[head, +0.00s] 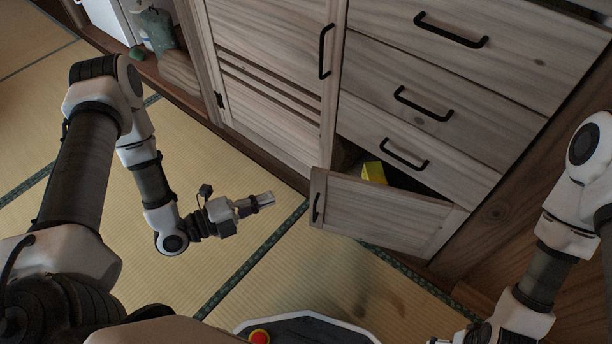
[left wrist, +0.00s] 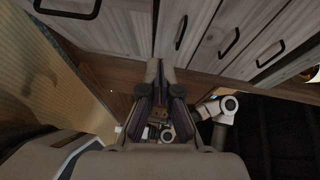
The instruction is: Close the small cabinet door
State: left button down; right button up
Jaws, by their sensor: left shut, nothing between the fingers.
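The small cabinet door (head: 385,212) is a light wooden panel at the bottom of the cabinet in the head view. It stands swung open, with a black handle (head: 316,207) at its free left end and its right end at the cabinet. My left gripper (head: 268,199) is shut and empty, to the left of the door's handle end and apart from it. Its closed fingers also show in the left wrist view (left wrist: 160,72), pointing toward the cabinet front. My right gripper is at the bottom edge of the head view, mostly cut off.
A yellow object (head: 373,173) sits inside the open compartment. Drawers with black handles (head: 422,103) are above, all shut. A taller cabinet door (head: 270,60) is shut at the left. Tatami floor (head: 240,255) is clear around my left gripper.

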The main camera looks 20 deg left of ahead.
pick_arm(q)
notch_tip(320, 180, down, 7)
jog(key=m+h+b, duration=0.1)
jog(key=m+b, duration=0.1)
jog(key=b, duration=1)
send_near(319, 181)
jog(key=shift+t, duration=0.3)
jog(key=x, duration=0.6)
jog(key=shift+s+d+f, duration=0.15)
jog(key=shift+s+f, duration=0.05)
jog(key=shift+w+r, duration=0.15)
pick_arm(e)
notch_tip(319, 181, down, 16)
jog(key=w, duration=0.1)
jog(key=shift+d, duration=0.1)
